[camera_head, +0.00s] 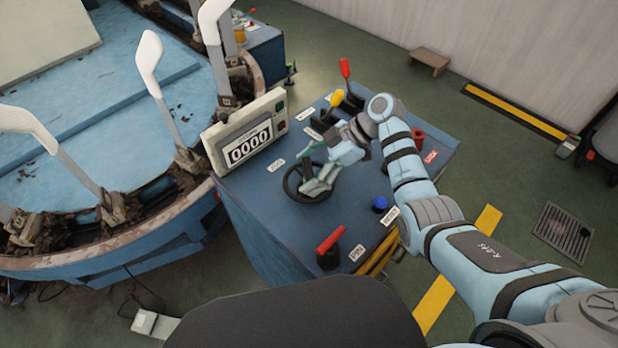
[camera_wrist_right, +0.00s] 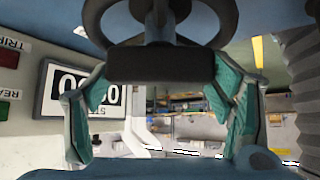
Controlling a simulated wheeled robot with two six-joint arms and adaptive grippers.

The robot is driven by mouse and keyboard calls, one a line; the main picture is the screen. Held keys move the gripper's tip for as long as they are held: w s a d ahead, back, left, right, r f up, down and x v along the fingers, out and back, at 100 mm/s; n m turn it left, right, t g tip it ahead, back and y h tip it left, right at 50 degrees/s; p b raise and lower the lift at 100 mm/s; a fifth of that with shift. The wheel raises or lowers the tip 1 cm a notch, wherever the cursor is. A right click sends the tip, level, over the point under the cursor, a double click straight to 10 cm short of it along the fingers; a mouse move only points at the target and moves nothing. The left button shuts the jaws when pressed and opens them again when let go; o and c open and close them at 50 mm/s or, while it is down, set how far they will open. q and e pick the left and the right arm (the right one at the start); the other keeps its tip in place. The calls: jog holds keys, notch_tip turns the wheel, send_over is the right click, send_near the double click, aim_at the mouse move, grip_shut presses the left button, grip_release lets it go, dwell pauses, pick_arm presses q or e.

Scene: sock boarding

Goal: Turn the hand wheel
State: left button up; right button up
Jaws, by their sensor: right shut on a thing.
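The black hand wheel (camera_head: 289,184) stands on the blue console top in the head view. My right gripper (camera_head: 314,168) reaches down over it from the right and is shut on the wheel. In the right wrist view, the wheel (camera_wrist_right: 92,22) shows at the top, and a dark bar-like part of it (camera_wrist_right: 155,66) lies between my two fingers with teal pads (camera_wrist_right: 162,105). The exact contact of the pads is hard to see. My left gripper is not in view.
A counter display reading 0000 (camera_head: 250,145) stands left of the wheel. On the blue console (camera_head: 268,225) are a red-handled lever (camera_head: 330,240), a blue button (camera_head: 380,203), a yellow-knobbed lever (camera_head: 337,97) and a red-topped lever (camera_head: 345,68). A round blue machine with white forms (camera_head: 150,52) stands left.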

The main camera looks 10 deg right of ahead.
jog(key=shift+n+g+b, duration=0.4)
jog(key=shift+n+b, duration=0.3)
jog(key=shift+b, duration=0.05)
jog(key=o, duration=1.2)
jog(key=shift+c, duration=0.2)
jog(key=v, duration=1.2)
jog(key=shift+w, duration=0.15)
